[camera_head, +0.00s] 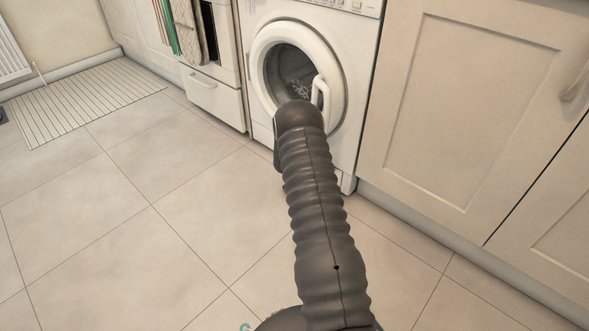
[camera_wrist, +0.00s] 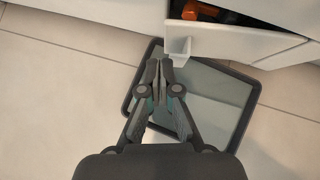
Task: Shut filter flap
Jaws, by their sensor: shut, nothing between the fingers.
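In the wrist view, the white filter flap (camera_wrist: 235,42) is at the low front of the washer and stands open. Behind its edge is a dark gap with an orange part (camera_wrist: 200,11) in it. A small white tab (camera_wrist: 179,52) sticks out at the flap's left end. My gripper (camera_wrist: 166,68) is shut and empty, with its tips just below the tab; I cannot tell whether they touch it. In the head view, the washer (camera_head: 350,100) stands under the counter, and my arm hides the flap and gripper.
A dark-rimmed shallow tray (camera_wrist: 238,120) lies on the floor under the flap and my gripper. The washer's round door (camera_head: 337,95) looks closed. A cream cupboard (camera_head: 455,110) stands to the right, an oven (camera_head: 215,85) to the left.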

